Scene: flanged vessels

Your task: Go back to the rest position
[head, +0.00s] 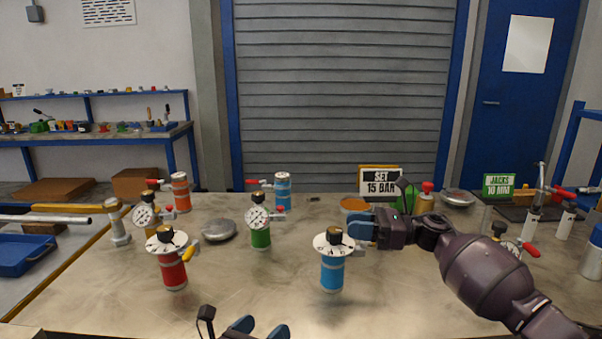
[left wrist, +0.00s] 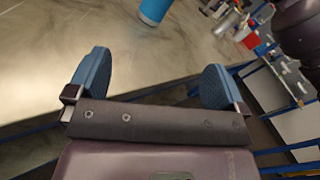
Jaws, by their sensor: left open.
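My left gripper (head: 255,328) is low at the bottom edge of the head view, over the table's front edge, partly cut off. In the left wrist view its two blue fingers (left wrist: 158,88) stand wide apart with nothing between them. My right gripper (head: 358,230) reaches in from the right, its blue fingers at the right edge of the pale top flange of a blue vessel (head: 332,273). The vessel is upright, with a dark shadow below its base, and seems slightly above the table. Its lower part shows in the left wrist view (left wrist: 155,9).
A red vessel (head: 172,272) stands front left, and a green vessel (head: 261,238) with a gauge behind. Signs (head: 380,182) stand at the back. The table's front middle (head: 260,300) is clear.

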